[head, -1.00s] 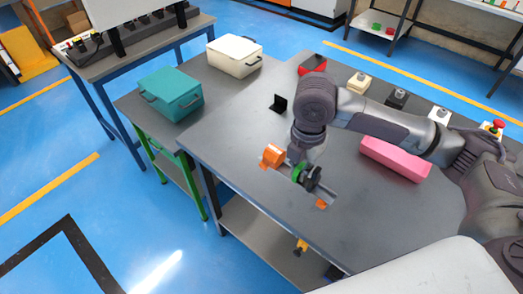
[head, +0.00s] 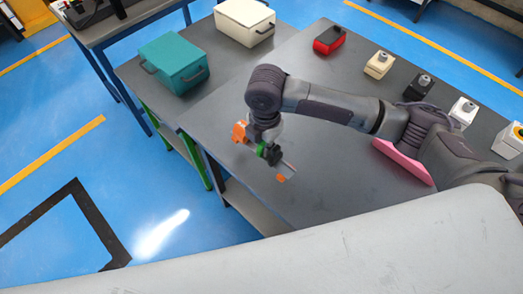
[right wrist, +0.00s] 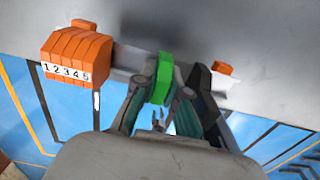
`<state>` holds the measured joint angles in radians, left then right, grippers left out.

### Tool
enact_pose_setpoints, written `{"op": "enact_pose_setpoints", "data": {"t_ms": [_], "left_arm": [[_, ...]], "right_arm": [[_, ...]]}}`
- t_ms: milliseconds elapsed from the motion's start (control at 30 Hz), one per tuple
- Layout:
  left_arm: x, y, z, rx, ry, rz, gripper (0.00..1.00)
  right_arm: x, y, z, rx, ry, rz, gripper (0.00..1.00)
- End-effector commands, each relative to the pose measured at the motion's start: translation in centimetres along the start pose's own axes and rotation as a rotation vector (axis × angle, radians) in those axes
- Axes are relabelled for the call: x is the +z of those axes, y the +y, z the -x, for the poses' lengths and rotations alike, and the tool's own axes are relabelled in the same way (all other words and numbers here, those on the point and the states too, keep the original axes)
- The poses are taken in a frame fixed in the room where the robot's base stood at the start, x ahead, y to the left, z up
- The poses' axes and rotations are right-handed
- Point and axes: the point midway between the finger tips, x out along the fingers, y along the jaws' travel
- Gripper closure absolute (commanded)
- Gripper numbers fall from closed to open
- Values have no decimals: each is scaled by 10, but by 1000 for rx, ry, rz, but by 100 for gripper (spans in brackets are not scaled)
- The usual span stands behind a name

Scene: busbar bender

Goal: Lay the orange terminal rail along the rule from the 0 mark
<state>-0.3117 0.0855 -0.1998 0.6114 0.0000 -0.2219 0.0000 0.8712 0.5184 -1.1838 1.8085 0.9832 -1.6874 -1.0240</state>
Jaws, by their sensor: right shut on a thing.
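The orange terminal rail is in my right gripper (head: 267,150). In the right wrist view its orange terminal block (right wrist: 77,58), numbered 1 to 5, is at the left. A green block (right wrist: 160,78) sits between the dark fingers (right wrist: 165,88), and a small orange end piece (right wrist: 222,68) is at the right. In the head view the orange block (head: 240,131) and end piece (head: 281,178) show either side of the gripper, near the table's left edge. I cannot tell whether the rail touches the table. No rule marks can be made out. My left gripper is not in view.
The grey table (head: 330,165) is clear around the gripper. A red box (head: 329,40) and several small button boxes (head: 418,87) line the far side. Teal (head: 173,62) and white (head: 244,22) cases stand at upper left.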

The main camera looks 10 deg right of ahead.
Motion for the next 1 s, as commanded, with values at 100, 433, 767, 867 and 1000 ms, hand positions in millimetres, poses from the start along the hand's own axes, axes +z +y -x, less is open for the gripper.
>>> {"op": "enact_pose_setpoints", "data": {"t_ms": [100, 433, 767, 867, 1000], "left_arm": [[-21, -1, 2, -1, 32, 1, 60], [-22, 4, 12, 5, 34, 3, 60], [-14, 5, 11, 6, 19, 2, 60], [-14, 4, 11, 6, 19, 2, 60], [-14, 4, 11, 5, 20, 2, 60]], "right_arm": [[-5, 5, -5, 0, -1, 0, 100], [-5, 5, -43, 0, -2, 0, 100], [-5, 5, -46, 2, -1, 1, 100], [-5, 4, -47, 1, -1, 1, 79], [-5, 4, -47, 0, -1, 1, 64]]}}
